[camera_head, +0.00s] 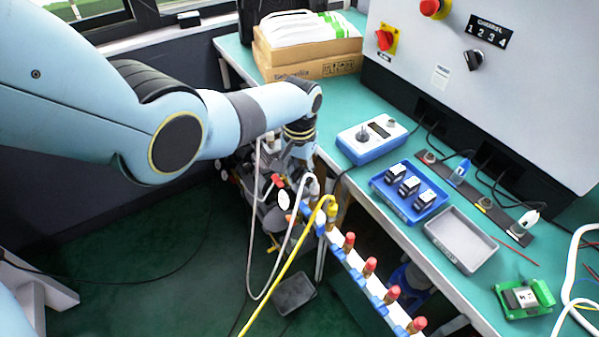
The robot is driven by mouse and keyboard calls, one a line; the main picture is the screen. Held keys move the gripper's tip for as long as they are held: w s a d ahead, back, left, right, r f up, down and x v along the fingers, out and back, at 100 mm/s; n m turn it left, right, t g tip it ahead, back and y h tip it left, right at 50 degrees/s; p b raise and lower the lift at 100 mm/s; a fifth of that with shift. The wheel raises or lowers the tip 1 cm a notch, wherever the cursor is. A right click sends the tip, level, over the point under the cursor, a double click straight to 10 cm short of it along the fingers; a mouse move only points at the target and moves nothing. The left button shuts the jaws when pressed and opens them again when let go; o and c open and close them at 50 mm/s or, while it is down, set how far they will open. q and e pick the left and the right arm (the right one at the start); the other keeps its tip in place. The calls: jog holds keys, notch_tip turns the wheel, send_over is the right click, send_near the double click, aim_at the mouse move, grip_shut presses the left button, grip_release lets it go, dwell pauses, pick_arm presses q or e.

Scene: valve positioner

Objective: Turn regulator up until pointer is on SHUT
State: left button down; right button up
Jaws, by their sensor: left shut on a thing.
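My left gripper (294,158) reaches down past the left edge of the green bench. It is shut on a part of the valve positioner assembly, seemingly the regulator, which the fingers and wrist mostly hide. Below it is the dark, cluttered assembly (268,215), with a red part (278,181) and a small white round face (284,200). The pointer and the SHUT mark are too small or hidden to read. My right gripper is not in view.
A white hose (252,240) and a yellow hose (283,268) hang beside the assembly. A rail with red-capped fittings (370,266) runs along the bench front. A blue-and-white meter (372,140), a blue tray (408,215) and a grey tray (461,240) lie on the bench.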

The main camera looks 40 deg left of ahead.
aim_at(299, 171)
pick_arm(q)
jog(key=c, duration=1.4)
grip_release()
notch_tip(299, 171, up, 12)
jog(key=s+f+m+b, duration=0.1)
jog(key=s+f+b, duration=0.3)
jog(key=s+f, duration=1.7)
jog(key=s+f+b, duration=0.3)
jog(key=s+f, duration=1.7)
jog(key=s, duration=0.6)
jog(key=shift+a+f+m+t+y+b, duration=0.15)
jog(key=shift+f+m+t+y+b, duration=0.25)
